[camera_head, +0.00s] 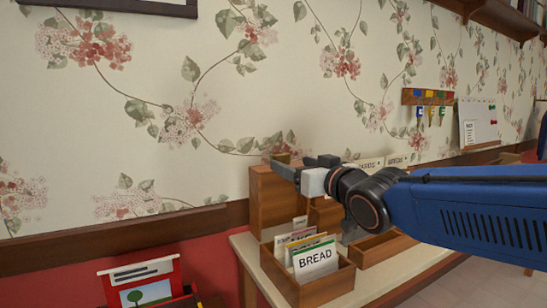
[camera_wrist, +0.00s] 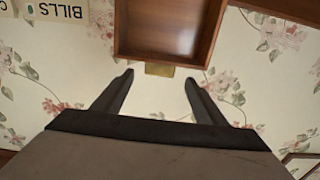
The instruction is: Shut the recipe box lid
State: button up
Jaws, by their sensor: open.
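The wooden recipe box (camera_head: 325,290) stands on the table with several upright cards in it, the front one reading BREAD (camera_head: 315,258). A wooden panel, which looks like its raised lid (camera_head: 267,197), stands up behind the cards. In the wrist view the lid (camera_wrist: 208,30) shows its hollow inside, with a brass-coloured tab (camera_wrist: 160,69) at its edge. My gripper (camera_head: 300,166) is open and empty at the top of the lid. In the wrist view my two fingers (camera_wrist: 158,80) are spread on either side of the tab, apart from it. My arm hides part of the lid.
A second wooden box (camera_head: 383,248) sits right of the recipe box. Labelled dividers, one reading BILLS (camera_wrist: 83,13), stand behind my arm. The floral wall is close behind. A red box with a tree picture (camera_head: 140,290) is at lower left. A key rack (camera_head: 428,97) hangs right.

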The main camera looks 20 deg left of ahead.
aim_at(274, 156)
jog(key=x, duration=1.1)
jog(key=shift+w+a, duration=0.2)
